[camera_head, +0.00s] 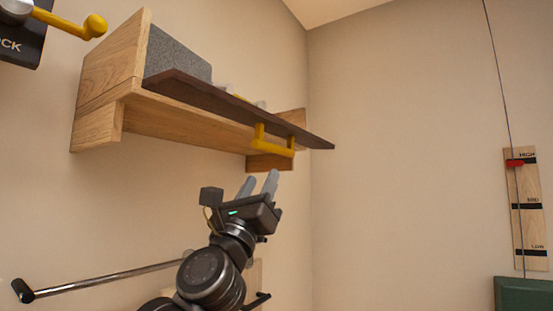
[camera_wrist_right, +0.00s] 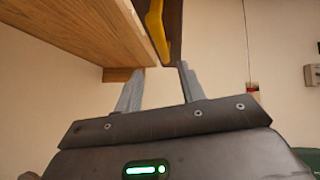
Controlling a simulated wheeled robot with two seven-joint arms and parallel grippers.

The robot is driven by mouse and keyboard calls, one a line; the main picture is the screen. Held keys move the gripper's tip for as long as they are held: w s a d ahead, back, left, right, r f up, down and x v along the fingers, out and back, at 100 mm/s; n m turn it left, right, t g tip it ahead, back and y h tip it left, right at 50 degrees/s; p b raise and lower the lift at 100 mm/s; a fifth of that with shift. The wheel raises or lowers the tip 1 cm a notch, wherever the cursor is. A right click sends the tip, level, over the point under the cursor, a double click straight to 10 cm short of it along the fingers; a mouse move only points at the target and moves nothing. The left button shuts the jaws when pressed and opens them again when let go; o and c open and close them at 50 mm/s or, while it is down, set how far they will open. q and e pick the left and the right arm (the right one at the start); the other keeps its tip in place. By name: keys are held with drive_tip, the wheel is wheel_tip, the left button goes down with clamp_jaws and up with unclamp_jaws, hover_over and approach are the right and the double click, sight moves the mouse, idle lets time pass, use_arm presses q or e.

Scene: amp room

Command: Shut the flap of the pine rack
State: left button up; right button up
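The pine rack (camera_head: 108,75) is fixed high on the left wall. Its dark brown flap (camera_head: 215,101) is open and sticks out from the rack's front, roughly level. A yellow handle (camera_head: 274,143) hangs under the flap near its right end. My right gripper (camera_head: 259,184) is below the handle with its fingers pointing up, open and empty. In the right wrist view the fingers (camera_wrist_right: 160,88) stand apart, with the yellow handle (camera_wrist_right: 155,32) and the flap's edge (camera_wrist_right: 174,35) beyond them, not between them. My left gripper is not in view.
A grey block (camera_head: 178,55) stands in the rack. A yellow lever (camera_head: 90,27) on a dark panel is at the upper left. A metal bar (camera_head: 100,279) runs along the wall below. A HIGH–LOW scale board (camera_head: 527,210) with a red marker hangs at right, above a green object (camera_head: 523,296).

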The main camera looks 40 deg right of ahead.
sight(277, 150)
drive_tip(key=p+x, duration=0.2)
drive_tip(key=x, duration=0.2)
drive_tip(key=p+x, duration=0.3)
drive_tip(key=x, duration=0.2)
drive_tip(key=shift+s+d+r, duration=0.15)
drive_tip(key=shift+r, duration=0.2)
drive_tip(key=shift+p+x, duration=0.55)
drive_tip(key=shift+x, duration=0.2)
drive_tip(key=shift+f, duration=0.1)
clamp_jaws()
